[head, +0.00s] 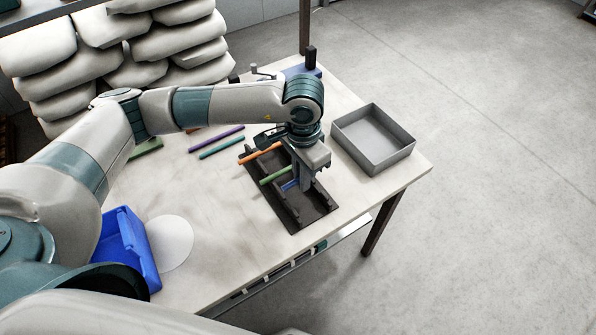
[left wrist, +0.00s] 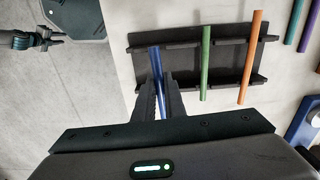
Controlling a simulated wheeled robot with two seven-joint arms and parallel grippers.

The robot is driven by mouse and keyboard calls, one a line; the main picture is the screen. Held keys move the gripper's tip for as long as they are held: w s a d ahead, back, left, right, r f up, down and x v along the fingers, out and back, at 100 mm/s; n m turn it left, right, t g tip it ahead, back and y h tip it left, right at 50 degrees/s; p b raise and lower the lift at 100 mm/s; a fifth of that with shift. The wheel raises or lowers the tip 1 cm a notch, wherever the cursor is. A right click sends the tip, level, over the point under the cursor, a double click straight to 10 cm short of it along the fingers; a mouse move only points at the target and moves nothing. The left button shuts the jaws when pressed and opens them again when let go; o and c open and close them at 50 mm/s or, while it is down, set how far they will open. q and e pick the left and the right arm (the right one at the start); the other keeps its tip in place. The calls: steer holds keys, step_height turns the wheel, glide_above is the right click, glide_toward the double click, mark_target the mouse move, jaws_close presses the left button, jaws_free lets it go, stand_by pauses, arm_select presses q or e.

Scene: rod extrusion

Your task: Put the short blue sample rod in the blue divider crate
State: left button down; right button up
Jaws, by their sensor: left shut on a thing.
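The blue rod (left wrist: 156,72) is between the jaws of my left gripper (left wrist: 158,98), which are shut on it. In the head view my left gripper (head: 300,186) is low over the dark rack (head: 311,213), and a bit of the blue rod (head: 290,185) shows beside it. The rod lies across the rack's near-edge end; I cannot tell if it still touches the rack. The blue crate (head: 127,252) stands at the table's left front; its inside is partly hidden. A part that may be my right gripper (left wrist: 42,40) shows small in the left wrist view.
A green rod (left wrist: 206,62) and an orange rod (left wrist: 251,58) lie across the rack. Purple (head: 216,138) and teal (head: 222,147) rods lie behind it. An empty grey tray (head: 398,161) stands right; a white disc (head: 170,243) lies beside the crate. Bare table separates disc and rack.

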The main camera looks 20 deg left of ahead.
arm_select(q)
steer(key=s+a+r+n, duration=0.4)
steer(key=r+n, duration=0.3)
steer(key=r, duration=0.2)
steer(key=shift+s+a+r+b, duration=0.2)
steer(key=shift+a+r+b, duration=0.2)
steer(key=shift+a, duration=0.4)
